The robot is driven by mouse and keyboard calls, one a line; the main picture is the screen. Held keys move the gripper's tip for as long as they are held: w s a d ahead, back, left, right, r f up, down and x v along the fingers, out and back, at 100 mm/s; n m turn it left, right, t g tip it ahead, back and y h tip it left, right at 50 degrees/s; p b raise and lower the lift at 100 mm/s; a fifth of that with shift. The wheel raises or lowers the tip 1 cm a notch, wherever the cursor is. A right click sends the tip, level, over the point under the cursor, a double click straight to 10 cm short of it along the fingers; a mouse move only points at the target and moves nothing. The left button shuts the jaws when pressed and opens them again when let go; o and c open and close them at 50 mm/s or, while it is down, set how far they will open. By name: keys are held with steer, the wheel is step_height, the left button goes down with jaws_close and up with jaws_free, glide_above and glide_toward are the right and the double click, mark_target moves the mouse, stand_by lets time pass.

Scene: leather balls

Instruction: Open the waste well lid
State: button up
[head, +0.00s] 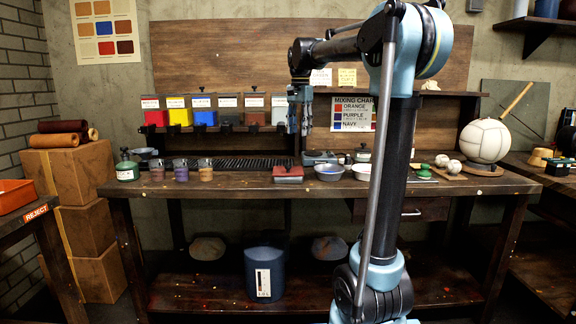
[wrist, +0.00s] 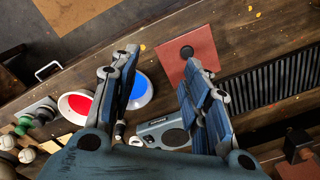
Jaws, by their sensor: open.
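My gripper (head: 300,131) hangs fingers down above the bench, behind and above the plate. In the wrist view my gripper (wrist: 160,66) is open and empty. The tip of its right finger overlaps the plate's lower edge in the picture. The knob is apart from both fingers.
A bowl with blue (wrist: 140,91) and a bowl with red (wrist: 76,105) stand beside the plate. A grey scale-like device (wrist: 166,134) lies behind them. A black slatted grate (wrist: 272,82) runs along the other side. Colour dispensers (head: 206,112) stand at the back. Jars (head: 181,171) stand left.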

steer(key=m, duration=0.1)
glide_toward(288, 168)
steer(key=f, duration=0.2)
steer(key=w+f, duration=0.1)
steer(key=f, duration=0.4)
steer(key=shift+w+a+f, duration=0.1)
steer(key=shift+w+f, duration=0.25)
steer(key=shift+f, duration=0.05)
stand_by(0.4)
jaws_close()
